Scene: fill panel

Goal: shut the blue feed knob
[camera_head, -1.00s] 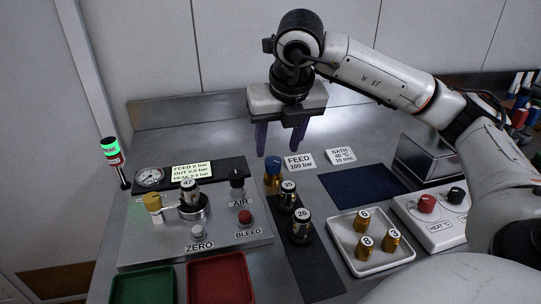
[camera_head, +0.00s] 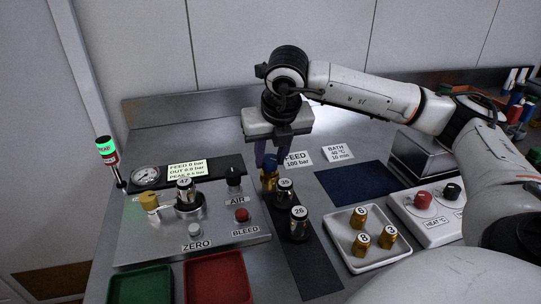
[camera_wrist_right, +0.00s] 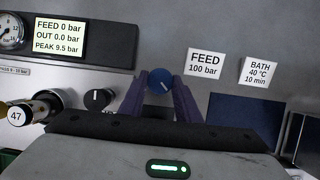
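The blue feed knob (camera_head: 269,180) stands upright on a gold-coloured body on the bench, right of the grey test panel, and is partly hidden by my right gripper in the head view. In the right wrist view the round blue top (camera_wrist_right: 160,81) with a pale pointer line sits between my fingertips. My right gripper (camera_head: 272,157) points down over the knob. Its purple fingers (camera_wrist_right: 160,90) are apart, one on each side of the knob; contact is not clear. My left gripper is not in view.
Gauges numbered 35 (camera_head: 286,190) and 26 (camera_head: 299,223) stand close in front of the knob. The FEED 100 bar card (camera_head: 297,159) is just right of it. The panel's AIR knob (camera_head: 234,176) is to the left. A white tray (camera_head: 341,253) holds gold fittings.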

